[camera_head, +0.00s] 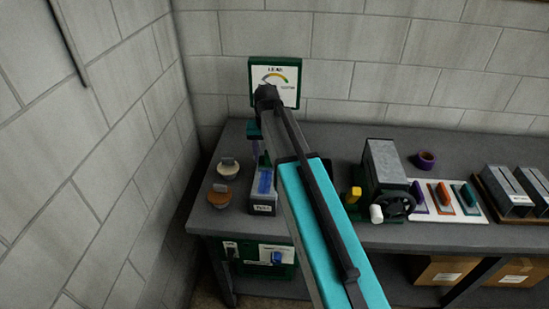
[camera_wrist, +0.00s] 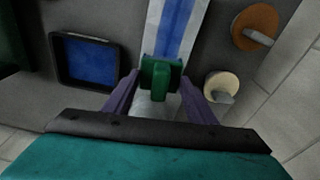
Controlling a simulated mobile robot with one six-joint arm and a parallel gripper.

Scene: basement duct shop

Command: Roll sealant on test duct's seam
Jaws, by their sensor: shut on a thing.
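The test duct (camera_head: 263,207) is a pale metal box on the bench, left of my arm. A broad blue band (camera_wrist: 178,25) runs along its top; the band also shows in the head view (camera_head: 265,182). My gripper (camera_wrist: 160,98) is shut on a green tool (camera_wrist: 160,72), which sits between its purple fingers at the near end of the visible band. I cannot tell whether the tool touches the duct. A dark tray with a blue inside (camera_wrist: 87,62) lies left of the duct in the wrist view. My arm hides part of the bench in the head view.
Cream (camera_head: 228,171) and orange-brown (camera_head: 220,196) round pieces stand left of the duct. A leak gauge (camera_head: 275,80) stands behind. Right of my arm are a cranked machine (camera_head: 386,168), a white mat (camera_head: 466,213) with coloured-handled tools, and a purple ring (camera_head: 426,160).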

